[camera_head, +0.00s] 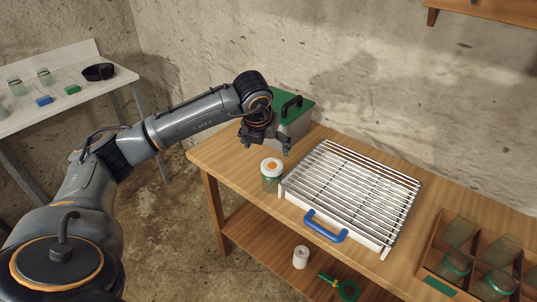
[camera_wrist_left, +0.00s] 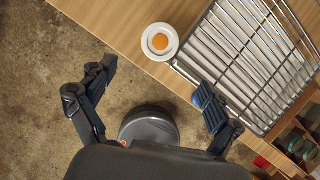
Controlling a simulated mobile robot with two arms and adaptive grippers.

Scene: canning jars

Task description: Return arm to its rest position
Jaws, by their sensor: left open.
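My left gripper (camera_head: 265,143) hangs above the left part of the wooden table, fingers spread and empty. In the left wrist view its two fingers (camera_wrist_left: 152,98) are wide apart with nothing between them. A jar with a white lid and an orange centre (camera_head: 271,171) stands upright on the table below the gripper, apart from it. The same jar (camera_wrist_left: 160,41) shows from above in the left wrist view, beyond the fingertips. My right gripper is in neither view.
A metal rack with a blue handle (camera_head: 351,194) lies right of the jar. A grey box with a green lid (camera_head: 293,115) stands behind the gripper. A wooden crate (camera_head: 432,255) holds jars at right. A white side table (camera_head: 66,103) stands at left.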

